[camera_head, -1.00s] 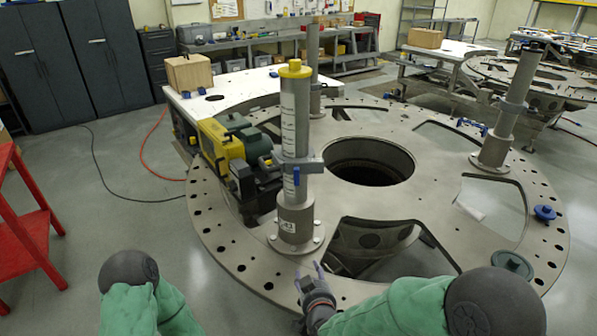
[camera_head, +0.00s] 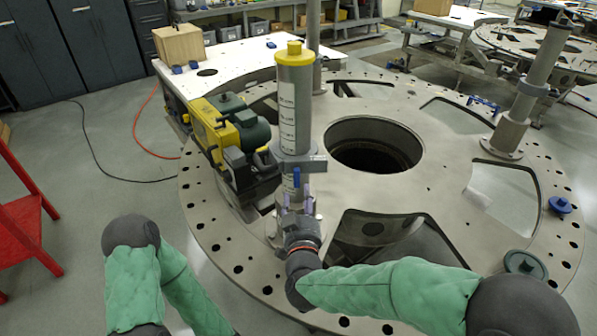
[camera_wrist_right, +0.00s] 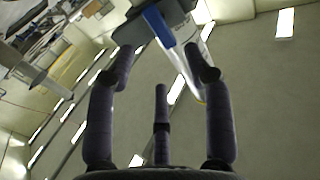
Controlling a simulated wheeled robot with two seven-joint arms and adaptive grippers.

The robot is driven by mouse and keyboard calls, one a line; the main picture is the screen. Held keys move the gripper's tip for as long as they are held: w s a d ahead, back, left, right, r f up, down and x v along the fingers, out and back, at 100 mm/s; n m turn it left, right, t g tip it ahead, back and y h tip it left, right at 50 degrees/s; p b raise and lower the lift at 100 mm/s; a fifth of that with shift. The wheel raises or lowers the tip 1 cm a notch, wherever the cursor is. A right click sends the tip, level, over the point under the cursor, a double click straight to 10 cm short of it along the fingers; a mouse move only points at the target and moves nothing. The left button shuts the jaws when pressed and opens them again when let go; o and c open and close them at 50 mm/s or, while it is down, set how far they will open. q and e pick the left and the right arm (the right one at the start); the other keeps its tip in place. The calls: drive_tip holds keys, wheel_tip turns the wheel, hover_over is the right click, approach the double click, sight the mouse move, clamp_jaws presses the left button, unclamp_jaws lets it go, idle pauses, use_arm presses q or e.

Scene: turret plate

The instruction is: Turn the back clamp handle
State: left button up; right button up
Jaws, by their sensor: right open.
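A small blue clamp handle (camera_head: 296,178) hangs from the grey clamp collar (camera_head: 317,163) on the nearest upright post (camera_head: 292,115), which has a yellow cap and a scale. In the right wrist view the handle (camera_wrist_right: 158,27) and the collar show beyond the fingertips. My right gripper (camera_head: 299,196) is just below the collar, fingers pointing up. Its three dark fingers are spread, with nothing between them in the wrist view (camera_wrist_right: 165,70). I cannot tell whether a finger touches the handle. My left arm shows at lower left, but its gripper is out of view.
The post stands on a round metal turret plate (camera_head: 448,205) with a large centre hole and cut-outs. A yellow and green machine (camera_head: 230,130) sits left of the post. Other posts stand behind and at right (camera_head: 530,85). A red stand (camera_head: 22,225) is at far left.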

sight(299, 178)
drive_tip(key=w, duration=0.9)
drive_tip(key=shift+w+a+f, duration=0.1)
drive_tip(key=shift+w+a, duration=0.05)
drive_tip(key=shift+w, duration=0.1)
clamp_jaws()
